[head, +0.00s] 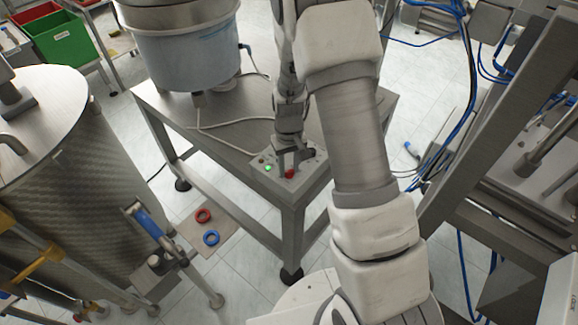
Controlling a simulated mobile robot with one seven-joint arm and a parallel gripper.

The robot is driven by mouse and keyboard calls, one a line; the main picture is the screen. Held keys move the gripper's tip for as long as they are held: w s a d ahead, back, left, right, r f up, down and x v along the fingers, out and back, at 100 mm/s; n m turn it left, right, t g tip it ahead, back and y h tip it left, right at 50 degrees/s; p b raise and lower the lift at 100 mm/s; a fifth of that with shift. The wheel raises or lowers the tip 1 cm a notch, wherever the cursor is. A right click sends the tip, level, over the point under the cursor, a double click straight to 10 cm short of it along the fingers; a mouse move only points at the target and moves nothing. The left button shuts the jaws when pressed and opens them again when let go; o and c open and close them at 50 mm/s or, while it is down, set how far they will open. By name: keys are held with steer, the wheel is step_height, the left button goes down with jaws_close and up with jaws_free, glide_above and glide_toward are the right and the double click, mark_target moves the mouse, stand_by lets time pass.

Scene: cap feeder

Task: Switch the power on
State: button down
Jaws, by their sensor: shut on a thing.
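A control box (277,184) sits at the front corner of the metal table. On its top are a lit green light or button (268,168), a red button (290,174) and a small reddish spot at the upper left. My gripper (289,165) points down over the box, with its fingers around or right beside a part on the box's top. It is shut on a small part that the fingers largely hide. I cannot make out the power switch itself or its position.
The metal table (228,125) carries a large round feeder bowl (187,45), with a cable running to the box. A big steel drum (65,170) stands at left. Red (203,215) and blue (211,238) rings lie on the floor. Machine frames with blue hoses stand at right.

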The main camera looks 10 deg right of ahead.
mark_target(289, 170)
stand_by(0.4)
steer(key=c, duration=0.5)
jaws_free()
step_height(289, 170, up, 18)
steer(key=shift+f+p, duration=0.25)
steer(key=shift+p, duration=0.65)
steer(key=shift+r, duration=0.1)
steer(key=s+r+t, duration=0.3)
steer(key=s+r, duration=0.6)
steer(key=r, duration=0.3)
steer(key=s+r+t, duration=0.1)
steer(key=s, duration=0.3)
steer(key=s+r, duration=0.1)
steer(key=s, duration=0.3)
steer(key=s+r+m+t, duration=0.1)
steer(key=s+r, duration=0.1)
steer(key=s, duration=0.2)
steer(key=shift+s+t, duration=0.1)
steer(key=shift+t, duration=0.2)
